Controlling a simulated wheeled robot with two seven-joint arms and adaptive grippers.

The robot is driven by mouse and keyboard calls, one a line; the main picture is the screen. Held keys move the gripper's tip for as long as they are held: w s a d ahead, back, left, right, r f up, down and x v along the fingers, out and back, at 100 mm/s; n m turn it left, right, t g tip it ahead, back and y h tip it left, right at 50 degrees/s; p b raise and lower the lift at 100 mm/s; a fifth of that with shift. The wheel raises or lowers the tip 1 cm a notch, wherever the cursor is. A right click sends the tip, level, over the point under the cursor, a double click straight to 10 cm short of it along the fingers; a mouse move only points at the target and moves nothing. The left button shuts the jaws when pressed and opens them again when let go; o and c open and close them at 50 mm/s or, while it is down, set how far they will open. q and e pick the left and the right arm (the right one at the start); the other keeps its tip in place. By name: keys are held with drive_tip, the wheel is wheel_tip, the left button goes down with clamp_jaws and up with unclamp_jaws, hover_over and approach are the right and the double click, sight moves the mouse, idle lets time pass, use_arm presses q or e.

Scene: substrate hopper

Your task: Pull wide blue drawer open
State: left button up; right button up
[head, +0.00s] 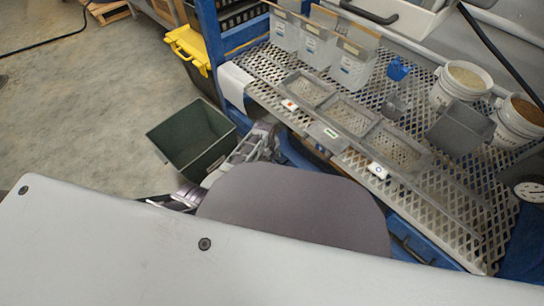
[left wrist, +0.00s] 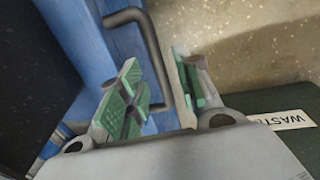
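The blue drawer front (left wrist: 85,40) fills the left part of the left wrist view, with a dark bar handle (left wrist: 146,35) standing out from it. My left gripper (left wrist: 158,88) is open, its green-padded fingers on either side of the handle bar. A gap shows between the bar and the right finger; contact with the left finger is unclear. In the head view my left gripper (head: 260,142) is at the bench's front edge, and blue drawer fronts below it are mostly hidden by the bench and my body. My right gripper is not in view.
A dark green waste bin (head: 192,140) stands on the floor close by my left gripper. The perforated bench top (head: 455,205) holds grey trays, clear bins (head: 350,65) and white buckets (head: 462,84). A yellow-lidded box (head: 190,45) is at the back. Floor at left is clear.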

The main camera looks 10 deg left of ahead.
use_arm(q)
drive_tip(key=shift+f, duration=0.2)
clamp_jaws()
idle(0.3)
